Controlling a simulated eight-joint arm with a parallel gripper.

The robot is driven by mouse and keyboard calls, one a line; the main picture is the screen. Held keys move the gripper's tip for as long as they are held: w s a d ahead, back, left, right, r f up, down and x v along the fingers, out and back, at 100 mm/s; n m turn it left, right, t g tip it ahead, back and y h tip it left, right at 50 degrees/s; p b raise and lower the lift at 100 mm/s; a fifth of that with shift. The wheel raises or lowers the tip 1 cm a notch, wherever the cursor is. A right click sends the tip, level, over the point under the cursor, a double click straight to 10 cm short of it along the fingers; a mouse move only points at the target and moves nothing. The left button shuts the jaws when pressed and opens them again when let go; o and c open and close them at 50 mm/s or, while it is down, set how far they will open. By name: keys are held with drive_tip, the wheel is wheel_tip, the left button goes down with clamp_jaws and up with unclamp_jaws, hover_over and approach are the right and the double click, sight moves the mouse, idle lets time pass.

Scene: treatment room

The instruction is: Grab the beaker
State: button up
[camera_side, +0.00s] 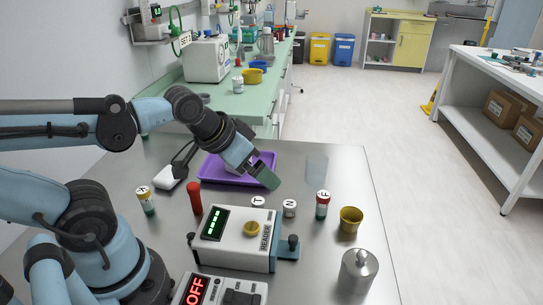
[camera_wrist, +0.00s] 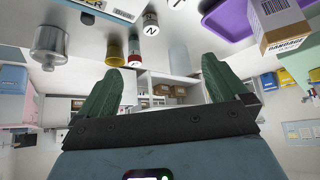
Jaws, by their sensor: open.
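The beaker (camera_side: 316,168) is a clear, faintly bluish glass standing upright on the steel table, to the right of the purple tray. In the wrist view, which looks upside down, the beaker (camera_wrist: 178,56) shows above the gap between my fingers. My gripper (camera_side: 268,178) is to the left of the beaker in the side view, above the table and apart from it. Its two green fingers (camera_wrist: 167,86) are spread open with nothing between them.
The purple tray (camera_side: 208,177) holds a bandage box (camera_wrist: 285,24). Table right of the beaker is clear.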

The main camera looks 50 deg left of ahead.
drive_tip(key=shift+c, duration=0.8)
